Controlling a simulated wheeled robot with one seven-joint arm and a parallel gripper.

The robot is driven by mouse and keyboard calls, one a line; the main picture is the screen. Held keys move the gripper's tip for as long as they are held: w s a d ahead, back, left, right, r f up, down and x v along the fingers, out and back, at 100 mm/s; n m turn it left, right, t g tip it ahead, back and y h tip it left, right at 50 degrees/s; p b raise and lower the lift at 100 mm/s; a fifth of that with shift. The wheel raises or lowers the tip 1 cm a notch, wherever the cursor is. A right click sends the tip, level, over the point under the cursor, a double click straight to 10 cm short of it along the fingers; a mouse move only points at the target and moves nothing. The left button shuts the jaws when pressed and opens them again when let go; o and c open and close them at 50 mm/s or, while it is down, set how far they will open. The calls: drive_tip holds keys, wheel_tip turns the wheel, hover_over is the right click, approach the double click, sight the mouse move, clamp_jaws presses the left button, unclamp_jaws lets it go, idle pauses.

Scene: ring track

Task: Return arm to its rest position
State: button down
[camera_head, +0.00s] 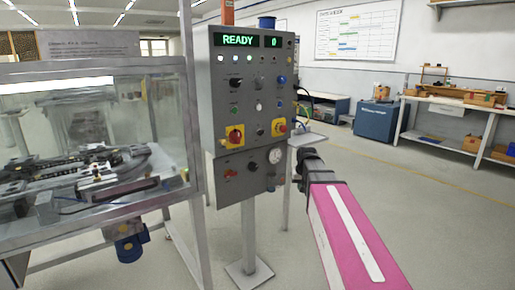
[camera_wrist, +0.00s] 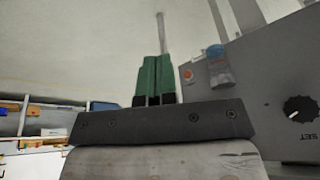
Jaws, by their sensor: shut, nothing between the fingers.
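My arm (camera_head: 345,235), with a pink and white link, reaches in from the lower right of the head view. Its dark far end is beside the right edge of the control panel (camera_head: 228,155). I cannot make out the fingers in the head view. In the wrist view my gripper (camera_wrist: 155,58) shows its two green fingers together, with nothing between them.
The panel stands on a post with a base plate (camera_head: 249,274); its display reads READY and 0. A glass-walled machine (camera_head: 90,130) is on the left. A blue cabinet (camera_head: 377,121) and a workbench (camera_head: 455,125) are at the back right. Open floor lies right of my arm.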

drive_tip(key=s+f+g, duration=0.3)
drive_tip(key=s+f, duration=1.6)
drive_tip(key=s, duration=0.2)
drive_tip(key=shift+f+g, duration=0.2)
drive_tip(key=shift+g, duration=0.2)
